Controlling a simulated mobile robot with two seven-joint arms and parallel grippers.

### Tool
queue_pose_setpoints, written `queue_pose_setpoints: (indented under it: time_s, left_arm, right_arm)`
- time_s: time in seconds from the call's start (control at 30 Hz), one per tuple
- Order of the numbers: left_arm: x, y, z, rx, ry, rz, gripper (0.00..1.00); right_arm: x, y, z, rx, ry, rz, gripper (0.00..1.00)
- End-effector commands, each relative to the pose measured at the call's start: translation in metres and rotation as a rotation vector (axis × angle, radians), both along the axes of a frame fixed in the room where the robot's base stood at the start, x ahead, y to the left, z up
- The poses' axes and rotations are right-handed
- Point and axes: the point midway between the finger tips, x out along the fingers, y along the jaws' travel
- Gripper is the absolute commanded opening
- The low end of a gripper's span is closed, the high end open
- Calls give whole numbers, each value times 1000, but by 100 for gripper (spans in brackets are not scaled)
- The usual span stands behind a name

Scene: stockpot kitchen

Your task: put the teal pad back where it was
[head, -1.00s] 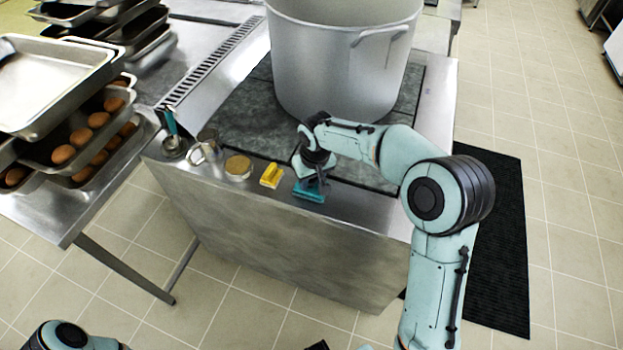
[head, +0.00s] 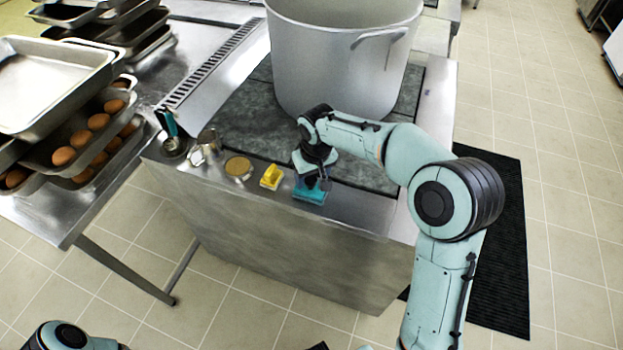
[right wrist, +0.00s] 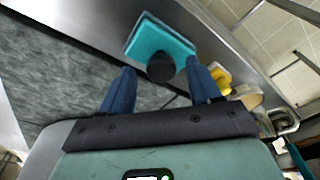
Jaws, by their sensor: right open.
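The teal pad (head: 310,194) lies flat on the steel front ledge of the stove, just right of the yellow pad. In the right wrist view the teal pad (right wrist: 160,42) shows a dark round knob (right wrist: 161,67) on its near side. My right gripper (head: 318,184) is right above the pad in the head view and hides part of it. In the right wrist view the right gripper (right wrist: 160,82) is open, its two blue fingers apart, with the pad and knob beyond the fingertips. My left gripper is not in view; only part of my left arm shows at the bottom left.
The yellow pad (head: 271,177), a round tan-topped tin (head: 238,167) and metal cups (head: 207,140) line the ledge to the left. A big stockpot (head: 335,60) stands behind on the stove. Trays with eggs (head: 90,130) are stacked at left. The ledge right of the teal pad is clear.

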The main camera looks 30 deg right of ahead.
Motion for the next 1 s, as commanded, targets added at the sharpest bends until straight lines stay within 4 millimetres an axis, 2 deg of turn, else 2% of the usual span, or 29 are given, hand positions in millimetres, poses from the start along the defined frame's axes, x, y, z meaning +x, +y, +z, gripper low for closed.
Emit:
queue_pose_setpoints:
  time_s: [0.03,0.2,0.4,0.6,1.0]
  left_arm:
    - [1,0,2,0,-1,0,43]
    - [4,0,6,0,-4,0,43]
    - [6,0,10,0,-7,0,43]
    - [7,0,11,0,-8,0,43]
    - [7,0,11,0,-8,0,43]
  right_arm:
    - [-1,0,14,0,-6,0,62]
    - [-6,1,52,1,-5,-1,62]
    - [-11,1,83,1,-4,0,62]
    - [-14,1,93,0,-1,0,62]
    - [-14,1,93,0,-1,0,62]
